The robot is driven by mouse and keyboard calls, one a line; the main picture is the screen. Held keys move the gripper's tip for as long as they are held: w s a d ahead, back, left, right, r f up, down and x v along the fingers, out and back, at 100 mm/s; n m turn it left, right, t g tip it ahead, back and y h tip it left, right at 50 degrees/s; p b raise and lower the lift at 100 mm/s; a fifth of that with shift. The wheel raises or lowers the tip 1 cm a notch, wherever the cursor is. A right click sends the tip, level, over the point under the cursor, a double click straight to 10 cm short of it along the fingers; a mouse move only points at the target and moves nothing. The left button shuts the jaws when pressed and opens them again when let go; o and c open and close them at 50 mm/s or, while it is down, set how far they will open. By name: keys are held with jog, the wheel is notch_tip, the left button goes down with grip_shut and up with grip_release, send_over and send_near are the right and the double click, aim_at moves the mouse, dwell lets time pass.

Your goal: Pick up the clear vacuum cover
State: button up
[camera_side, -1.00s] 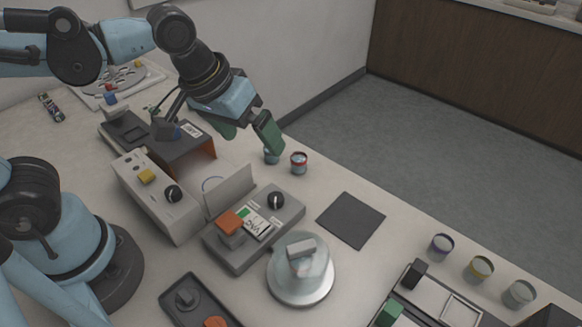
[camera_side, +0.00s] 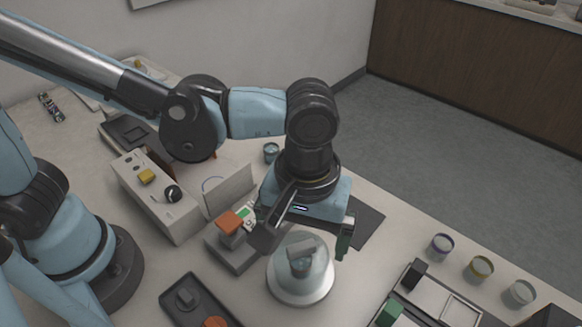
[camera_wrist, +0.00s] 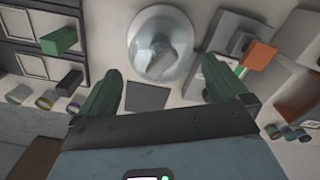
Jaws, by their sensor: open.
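The clear vacuum cover (camera_side: 316,262) is a transparent dome with a grey block-like handle on top. It sits on a round pale metal base (camera_side: 303,299) at the front middle of the table. In the wrist view the cover (camera_wrist: 161,42) lies ahead of and between my finger tips. My gripper (camera_wrist: 163,73) is open and empty, with its two green fingers spread wide. In the side view my gripper hangs above and just behind the cover, apart from it; one green finger shows at right, and the other is hidden.
A grey control box with an orange block (camera_side: 230,222) stands left of the cover. A dark tray (camera_side: 188,298) lies front left. A dark square mat (camera_side: 368,222) is behind right. Several small cups (camera_side: 442,244) and a rack with a green block (camera_side: 390,313) are at right.

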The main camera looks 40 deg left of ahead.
aim_at(302, 256)
jog(key=shift+a+f, duration=0.15)
jog(key=shift+f, duration=3.35)
jog(key=c, duration=0.8)
jog(key=shift+r, duration=0.15)
notch_tip(302, 256, up, 9)
jog(key=shift+f, duration=4.35)
